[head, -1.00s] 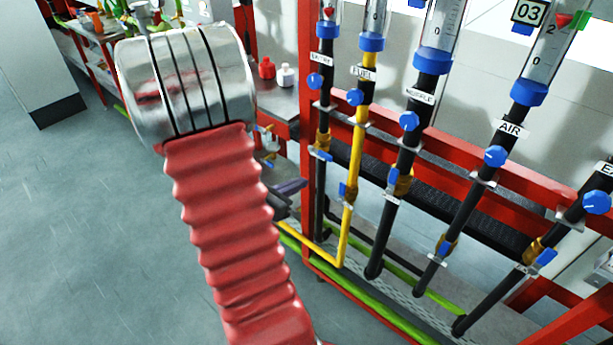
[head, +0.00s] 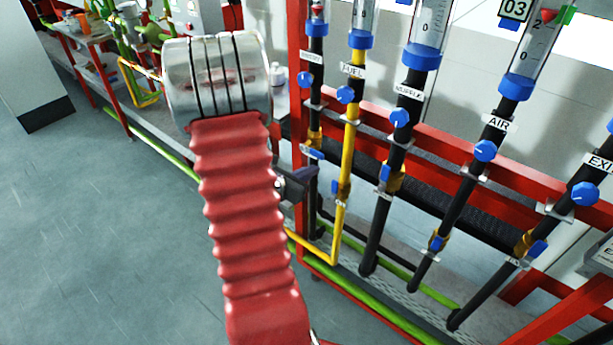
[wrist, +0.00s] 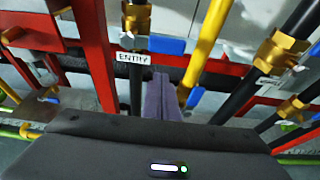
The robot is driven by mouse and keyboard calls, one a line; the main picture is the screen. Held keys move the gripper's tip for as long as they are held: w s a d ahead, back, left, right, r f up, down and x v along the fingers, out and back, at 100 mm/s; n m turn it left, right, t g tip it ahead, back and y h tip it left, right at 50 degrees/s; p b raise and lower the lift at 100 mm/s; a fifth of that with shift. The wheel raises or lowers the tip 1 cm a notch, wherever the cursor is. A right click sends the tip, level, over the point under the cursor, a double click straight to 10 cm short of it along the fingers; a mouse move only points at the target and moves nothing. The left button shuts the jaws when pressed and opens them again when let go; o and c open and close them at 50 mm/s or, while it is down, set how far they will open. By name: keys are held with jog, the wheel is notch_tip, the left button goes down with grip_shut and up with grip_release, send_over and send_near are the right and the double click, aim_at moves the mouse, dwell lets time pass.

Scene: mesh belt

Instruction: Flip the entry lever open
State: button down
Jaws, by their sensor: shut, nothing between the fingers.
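The blue entry lever (head: 313,153) sits low on the leftmost black pipe (head: 314,195), below a brass fitting (head: 314,138). It lies crosswise to the pipe. In the wrist view, the lever (wrist: 167,45) sticks out to the right of the pipe, just above the white ENTRY label (wrist: 133,58). My gripper (head: 309,172) is just below the lever in the head view, and its purple fingers are together and empty. In the wrist view, the fingertips (wrist: 161,76) appear just under the lever; I cannot tell whether they touch it.
The yellow FUEL pipe (head: 352,130) with its own blue lever (head: 336,188) runs close to the right. More black pipes stand farther right. A red frame post (head: 299,100) rises just left of the entry pipe. Open grey floor (head: 100,220) lies left.

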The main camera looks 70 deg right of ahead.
aim_at(311, 152)
jog(key=shift+r, duration=1.5)
jog(key=shift+w+a+r, duration=0.1)
jog(key=shift+w, duration=0.15)
